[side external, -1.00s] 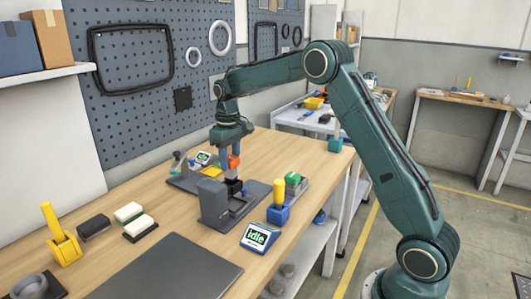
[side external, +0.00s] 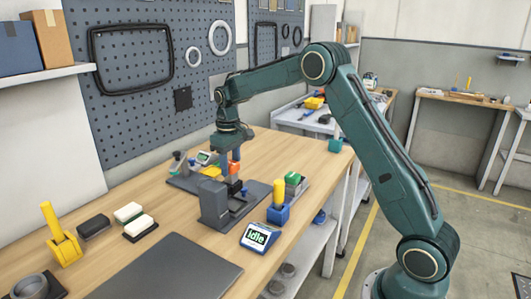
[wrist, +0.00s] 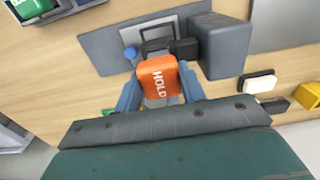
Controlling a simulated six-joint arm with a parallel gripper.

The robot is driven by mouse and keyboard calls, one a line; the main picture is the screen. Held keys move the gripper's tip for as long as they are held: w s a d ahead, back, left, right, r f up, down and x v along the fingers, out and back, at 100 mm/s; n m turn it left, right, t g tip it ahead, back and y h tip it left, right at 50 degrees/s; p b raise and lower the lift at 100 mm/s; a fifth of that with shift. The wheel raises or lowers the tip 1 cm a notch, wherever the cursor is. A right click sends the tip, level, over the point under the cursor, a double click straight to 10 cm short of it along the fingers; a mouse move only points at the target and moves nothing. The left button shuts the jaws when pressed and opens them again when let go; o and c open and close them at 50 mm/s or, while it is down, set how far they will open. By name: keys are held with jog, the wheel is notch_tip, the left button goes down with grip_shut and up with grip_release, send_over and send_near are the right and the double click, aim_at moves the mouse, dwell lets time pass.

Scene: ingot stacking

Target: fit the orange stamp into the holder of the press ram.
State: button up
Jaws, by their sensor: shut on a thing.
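The orange stamp (side external: 234,167) is held between the blue-grey fingers of my gripper (side external: 230,174). In the wrist view the orange stamp (wrist: 158,80), marked HOLD, sits between both fingers of my gripper (wrist: 160,88). The press (side external: 213,203) is a dark grey block on a base plate. The press block (wrist: 222,46) also shows in the wrist view, right of the stamp. A black part (wrist: 186,49), perhaps the ram's holder, is beside it, close to the stamp. Whether the stamp touches it cannot be told; the stamp's lower end is hidden.
A display reading idle (side external: 256,237) stands in front of the press. A blue holder with a yellow handle (side external: 278,205) and a green-topped block (side external: 292,180) are to its right. Pads (side external: 129,212) and a yellow stand (side external: 64,248) lie left. Bare wood (side external: 300,150) is clear behind.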

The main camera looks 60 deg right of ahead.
aim_at(231, 173)
jog(key=shift+f, duration=1.65)
jog(key=o, duration=1.1)
jog(key=shift+o, duration=0.2)
jog(key=shift+r, duration=0.15)
notch_tip(231, 173, up, 13)
jog(key=shift+f, duration=0.1)
jog(key=shift+r, duration=0.4)
dwell(0.4)
